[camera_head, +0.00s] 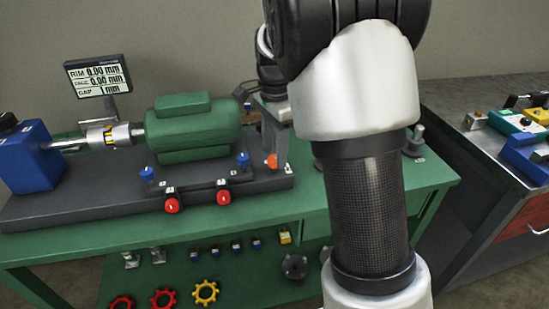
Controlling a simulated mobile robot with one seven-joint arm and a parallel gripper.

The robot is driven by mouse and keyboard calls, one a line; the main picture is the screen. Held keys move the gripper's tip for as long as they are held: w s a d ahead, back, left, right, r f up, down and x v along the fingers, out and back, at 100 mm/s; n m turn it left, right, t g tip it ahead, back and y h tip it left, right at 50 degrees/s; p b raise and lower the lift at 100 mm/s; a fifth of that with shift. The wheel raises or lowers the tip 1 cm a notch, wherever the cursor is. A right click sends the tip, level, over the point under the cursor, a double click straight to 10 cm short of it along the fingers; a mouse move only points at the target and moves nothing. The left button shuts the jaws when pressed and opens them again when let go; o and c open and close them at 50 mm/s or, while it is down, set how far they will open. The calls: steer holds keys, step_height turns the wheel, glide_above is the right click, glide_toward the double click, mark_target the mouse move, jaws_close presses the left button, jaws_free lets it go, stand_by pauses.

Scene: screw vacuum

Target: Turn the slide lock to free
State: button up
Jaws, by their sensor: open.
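No part with a readable slide lock label shows, so I cannot tell which part the slide lock is. An upright grey bracket (279,130) with an orange knob (271,161) stands at the right end of the dark base plate (80,208). Two red knobs (172,206) (223,197) and two blue knobs (147,173) (242,159) sit along the plate's front and right. My gripper (244,92) shows small and dark, partly hidden behind my arm, above the bracket's top and right of the green motor (195,128). It is open, and nothing shows between its fingers.
A blue block (30,160) with a shaft and coupling (107,136) stands left of the motor. A display (98,77) is behind it. The green bench (140,241) has handwheels (206,293) below. Another bench (480,165) with tools is at right. My arm hides the middle.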

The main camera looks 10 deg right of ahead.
steer(key=shift+f, duration=0.8)
steer(key=c, duration=1.1)
steer(key=shift+o, duration=0.2)
